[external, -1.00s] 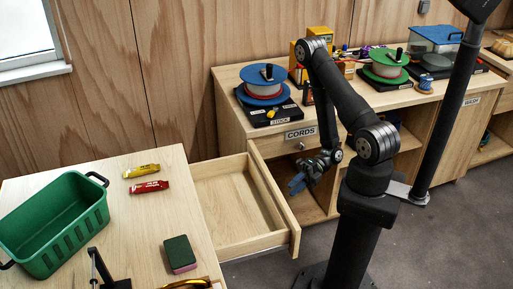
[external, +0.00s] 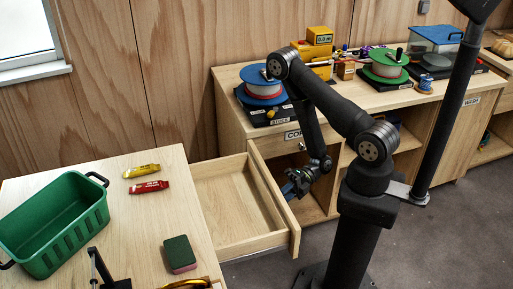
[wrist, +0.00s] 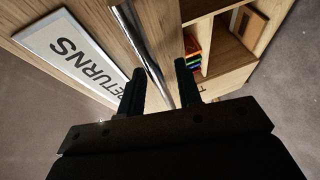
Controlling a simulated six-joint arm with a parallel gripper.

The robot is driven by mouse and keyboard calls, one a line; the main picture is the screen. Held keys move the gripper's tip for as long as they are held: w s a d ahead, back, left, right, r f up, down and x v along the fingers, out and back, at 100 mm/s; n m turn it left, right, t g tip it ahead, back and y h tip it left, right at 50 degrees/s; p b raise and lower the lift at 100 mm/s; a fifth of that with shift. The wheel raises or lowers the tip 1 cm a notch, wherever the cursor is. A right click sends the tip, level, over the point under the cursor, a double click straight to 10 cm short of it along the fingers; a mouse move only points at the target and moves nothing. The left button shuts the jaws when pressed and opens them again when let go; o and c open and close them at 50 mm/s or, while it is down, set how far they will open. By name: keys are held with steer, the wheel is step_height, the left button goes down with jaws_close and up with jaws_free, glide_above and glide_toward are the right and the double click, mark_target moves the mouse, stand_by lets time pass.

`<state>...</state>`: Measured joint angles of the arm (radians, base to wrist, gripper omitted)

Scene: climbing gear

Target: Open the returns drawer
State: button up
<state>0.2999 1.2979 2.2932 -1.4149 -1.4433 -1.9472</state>
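The returns drawer (external: 224,241) is a pale wooden drawer that stands far out from the left bench, its empty inside showing in the external view. Its front (wrist: 100,20) carries a label reading RETURNS (wrist: 68,50) and a metal bar handle (wrist: 132,32) in the wrist view. My gripper (external: 288,190) is at the outer face of the drawer front, near its upper edge. Contact with the bar cannot be told.
A cabinet (external: 228,118) with a CORDS drawer and open shelves stands behind, bearing a blue spool (external: 262,90) and a green spool (external: 384,72). The left bench (external: 120,225) holds a green basket (external: 72,235), two wrapped bars and a sponge block (external: 180,254).

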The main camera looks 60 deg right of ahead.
jaws_close()
steer(key=shift+s+d, duration=1.55)
steer(key=shift+d, duration=0.15)
jaws_free()
